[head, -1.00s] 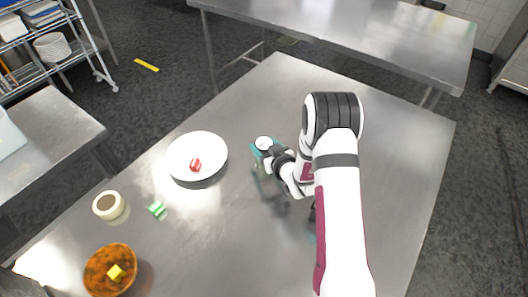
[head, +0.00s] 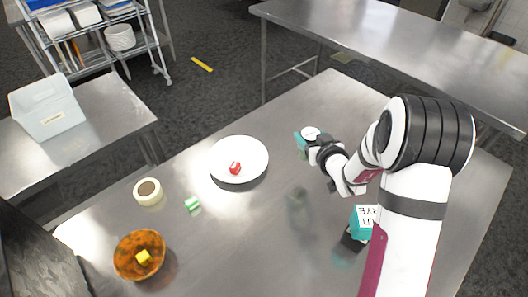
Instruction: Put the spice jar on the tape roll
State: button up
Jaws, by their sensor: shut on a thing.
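The spice jar, seen mainly as a round white lid (head: 311,132), is at the far end of my arm, to the right of the white plate. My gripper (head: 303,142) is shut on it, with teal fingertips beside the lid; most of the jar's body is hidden. The jar appears to be held above the table, with a blurred reflection below it. The tape roll (head: 137,193), a cream ring with a brown centre, lies flat on the table at the left, well apart from the gripper.
Between jar and tape roll are a white plate (head: 258,151) with a red cube (head: 235,168) and a small green piece (head: 192,204). An orange-brown bowl (head: 124,262) with a yellow cube (head: 143,257) stands front left. A teal box (head: 362,221) is partly behind my arm.

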jog(key=s+a+r+n+g+y, duration=0.1)
jog(key=a+n+y, duration=0.1)
jog(key=a, duration=0.8)
jog(key=s+a+r+n+g+y, duration=0.1)
jog(key=a+r+n+y, duration=0.1)
jog(key=a, duration=0.7)
jog(key=n+g+y, duration=0.3)
jog(key=n, duration=0.1)
send_over(151, 195)
notch_tip(151, 195, down, 9)
jog(key=shift+a+r, duration=0.1)
jog(key=shift+r, duration=0.1)
jog(key=shift+f, duration=0.2)
jog(key=shift+f, duration=0.1)
jog(key=o, duration=1.5)
jog(key=shift+c, duration=0.2)
